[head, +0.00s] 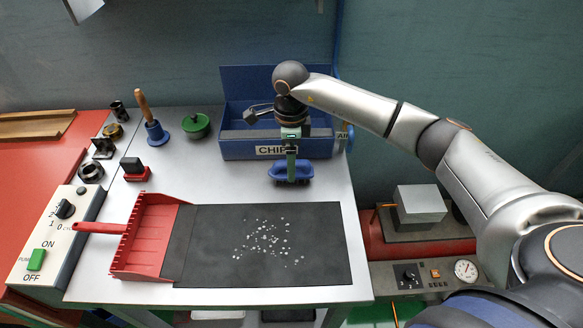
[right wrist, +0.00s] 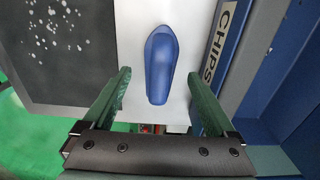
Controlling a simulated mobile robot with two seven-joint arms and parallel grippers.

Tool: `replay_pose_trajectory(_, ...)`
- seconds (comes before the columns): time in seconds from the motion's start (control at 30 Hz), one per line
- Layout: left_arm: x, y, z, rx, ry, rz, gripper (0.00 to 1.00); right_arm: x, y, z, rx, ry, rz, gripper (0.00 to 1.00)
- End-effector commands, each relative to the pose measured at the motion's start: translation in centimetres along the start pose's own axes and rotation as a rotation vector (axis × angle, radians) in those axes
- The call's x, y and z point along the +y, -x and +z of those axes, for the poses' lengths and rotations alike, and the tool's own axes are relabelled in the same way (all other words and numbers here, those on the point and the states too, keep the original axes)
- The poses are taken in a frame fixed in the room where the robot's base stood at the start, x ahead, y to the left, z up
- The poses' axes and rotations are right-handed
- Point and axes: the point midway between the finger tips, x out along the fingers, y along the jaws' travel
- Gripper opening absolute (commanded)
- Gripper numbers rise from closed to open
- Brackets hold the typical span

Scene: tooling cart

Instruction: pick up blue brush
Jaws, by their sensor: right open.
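The blue brush (head: 280,171) lies on the light cart top, in front of the blue box marked CHIPS. In the right wrist view the brush (right wrist: 160,62) is a long blue oval, standing ahead of and between the open fingers. My right gripper (head: 291,158) reaches down over the brush from above, its green fingers partly in front of it in the head view. In the right wrist view my right gripper (right wrist: 160,98) is open and empty, with one finger to each side of the brush's near end. Contact is not visible. My left gripper is not in view.
The blue CHIPS box (head: 235,149) stands right behind the brush. A dark mat (head: 210,265) with white chips and a red dustpan (head: 150,238) lie in front.

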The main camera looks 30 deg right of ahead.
Motion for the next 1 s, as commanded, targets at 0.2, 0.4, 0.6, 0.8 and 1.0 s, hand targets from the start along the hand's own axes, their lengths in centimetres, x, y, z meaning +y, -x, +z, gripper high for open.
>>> replay_pose_trajectory(0.2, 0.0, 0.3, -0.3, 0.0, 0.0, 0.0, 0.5, 0.0, -2.0, 0.0, -0.001, -0.001, 0.0, 0.91)
replay_pose_trajectory(0.4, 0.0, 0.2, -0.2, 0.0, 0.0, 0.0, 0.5, 0.0, -2.0, 0.0, -0.001, 0.0, 0.0, 0.91)
replay_pose_trajectory(0.6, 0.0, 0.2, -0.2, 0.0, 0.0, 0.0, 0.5, 0.0, -2.0, 0.0, -0.001, -0.001, 0.0, 0.7)
replay_pose_trajectory(0.8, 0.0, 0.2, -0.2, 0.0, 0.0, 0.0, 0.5, 0.0, -2.0, 0.0, -0.001, -0.001, 0.0, 0.47)
replay_pose_trajectory(1.0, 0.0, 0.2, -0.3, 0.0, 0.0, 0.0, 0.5, 0.0, -2.0, 0.0, -0.001, -0.001, 0.0, 0.25)
